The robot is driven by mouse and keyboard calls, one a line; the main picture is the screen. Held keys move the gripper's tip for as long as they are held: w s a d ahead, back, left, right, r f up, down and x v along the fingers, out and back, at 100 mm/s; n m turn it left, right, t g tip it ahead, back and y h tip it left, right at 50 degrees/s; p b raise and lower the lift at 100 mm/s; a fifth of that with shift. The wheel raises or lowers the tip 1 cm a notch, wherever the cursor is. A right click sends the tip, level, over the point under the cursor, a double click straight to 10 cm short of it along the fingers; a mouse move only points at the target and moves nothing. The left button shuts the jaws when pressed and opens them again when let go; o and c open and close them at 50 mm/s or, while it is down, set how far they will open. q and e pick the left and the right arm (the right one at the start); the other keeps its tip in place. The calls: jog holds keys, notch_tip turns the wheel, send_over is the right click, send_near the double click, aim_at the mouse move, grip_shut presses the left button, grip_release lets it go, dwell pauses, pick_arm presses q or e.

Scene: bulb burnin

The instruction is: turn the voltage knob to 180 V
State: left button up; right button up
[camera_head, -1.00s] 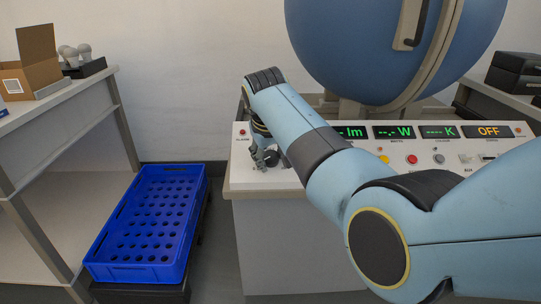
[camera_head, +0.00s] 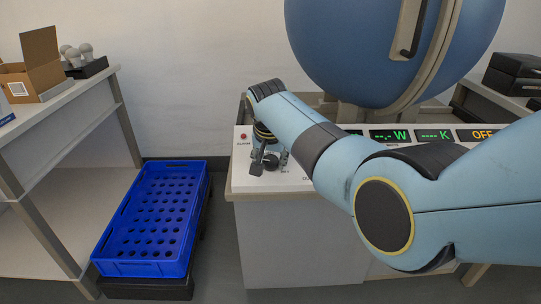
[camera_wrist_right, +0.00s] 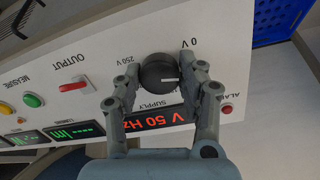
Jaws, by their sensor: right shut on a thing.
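The black voltage knob (camera_wrist_right: 158,74) sits on the white panel between the "0 V" and "250 V" labels in the right wrist view. Its white pointer line faces right in that picture, on the side of the 0 V label. My right gripper (camera_wrist_right: 157,66) is shut on the knob, one finger on each side. In the head view the right gripper (camera_head: 267,162) is at the panel's left end and largely hides the knob. The red supply display (camera_wrist_right: 158,118) shows "V 50 Hz"; a finger hides its voltage figure. My left gripper is not in view.
A red OUTPUT switch (camera_wrist_right: 73,87) and red and green buttons lie along the panel. The alarm lamp (camera_head: 243,137) is close to the gripper. A blue crate (camera_head: 150,268) stands on the floor at left, and a large blue sphere (camera_head: 375,45) rises behind the panel.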

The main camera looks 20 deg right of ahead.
jog(key=m+p, duration=0.1)
jog(key=m, duration=0.2)
jog(key=shift+m, duration=0.3)
jog(key=m, duration=0.3)
jog(key=shift+m+p, duration=0.3)
jog(key=shift+p, duration=0.05)
jog(key=m, duration=0.3)
jog(key=shift+m+y, duration=0.3)
jog(key=shift+m+p, duration=0.5)
jog(key=shift+m, duration=1.6)
jog(key=o, duration=1.2)
